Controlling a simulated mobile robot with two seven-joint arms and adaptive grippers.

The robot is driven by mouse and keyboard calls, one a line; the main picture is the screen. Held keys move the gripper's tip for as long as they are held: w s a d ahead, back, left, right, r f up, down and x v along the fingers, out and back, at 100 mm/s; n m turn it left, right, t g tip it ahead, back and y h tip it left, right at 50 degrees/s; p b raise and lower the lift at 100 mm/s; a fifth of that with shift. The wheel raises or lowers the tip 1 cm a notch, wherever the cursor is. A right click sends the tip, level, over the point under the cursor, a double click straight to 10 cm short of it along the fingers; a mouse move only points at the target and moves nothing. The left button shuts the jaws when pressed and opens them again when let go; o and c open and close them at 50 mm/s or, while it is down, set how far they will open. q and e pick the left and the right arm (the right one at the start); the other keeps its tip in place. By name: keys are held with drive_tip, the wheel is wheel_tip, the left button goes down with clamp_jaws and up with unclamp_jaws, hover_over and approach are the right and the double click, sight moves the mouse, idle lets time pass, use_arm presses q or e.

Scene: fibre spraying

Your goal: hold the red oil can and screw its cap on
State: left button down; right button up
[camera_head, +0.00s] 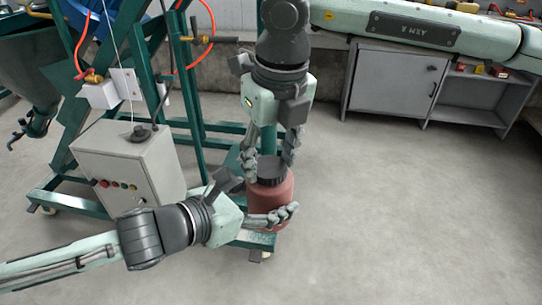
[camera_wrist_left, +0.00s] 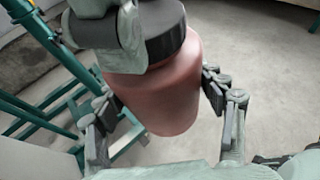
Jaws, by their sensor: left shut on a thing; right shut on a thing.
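The red oil can (camera_head: 270,205) is upright at the middle of the head view, with its black cap (camera_head: 271,170) on top. My left gripper (camera_head: 262,200) comes in from the left and is shut around the can's body. My right gripper (camera_head: 271,165) reaches down from above and is shut on the black cap, one finger on each side. In the left wrist view the can (camera_wrist_left: 160,95) sits between my left fingers (camera_wrist_left: 160,115), and the cap (camera_wrist_left: 163,28) is at its top. A finger of the right gripper (camera_wrist_left: 128,30) covers part of the cap. I cannot see the thread.
A green frame (camera_head: 200,100) of a machine stands behind and left of the can, with a grey control box (camera_head: 130,165). A grey cabinet (camera_head: 395,85) stands at the back right. The concrete floor (camera_head: 420,210) to the right is clear.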

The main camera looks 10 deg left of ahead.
drive_tip(key=m+h, duration=0.1)
drive_tip(key=m, duration=0.6)
drive_tip(key=shift+a, duration=0.2)
drive_tip(key=m, duration=0.5)
drive_tip(key=shift+h, duration=0.4)
drive_tip(key=m, duration=0.5)
drive_tip(key=shift+a+m+h, duration=0.1)
drive_tip(key=shift+m+h, duration=0.2)
drive_tip(key=shift+m, duration=0.1)
drive_tip(key=m+g, duration=0.1)
drive_tip(key=m, duration=0.5)
drive_tip(key=shift+w+m, duration=0.1)
drive_tip(key=shift+m, duration=0.3)
drive_tip(key=o, duration=0.7)
drive_tip(key=shift+o, duration=0.2)
